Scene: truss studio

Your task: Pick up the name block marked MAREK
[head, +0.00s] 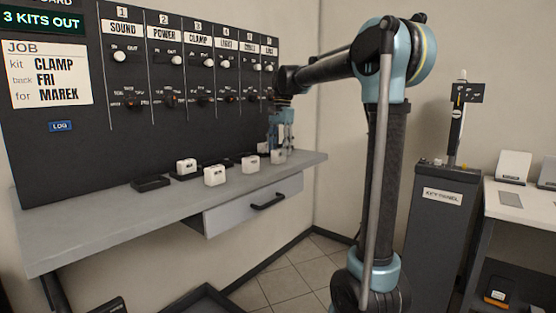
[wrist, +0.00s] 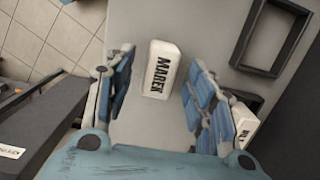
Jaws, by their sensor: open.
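The name block marked MAREK (wrist: 162,70) is white with black lettering and lies on the grey shelf, between the spread fingers of my gripper (wrist: 160,82) in the wrist view. Bare shelf shows on both sides of it, and the fingers look apart from it. In the head view my gripper (head: 281,135) points down over the right end of the shelf. A white block (head: 278,156) just below it appears to be the same one; its lettering is not readable there. My gripper is open and empty.
A second white block (wrist: 243,128) is partly hidden behind the right finger. An empty black tray (wrist: 236,48) lies at upper right. Other white blocks (head: 214,176) and trays stand leftward along the shelf (head: 95,215). The dark board (head: 60,155) rises behind.

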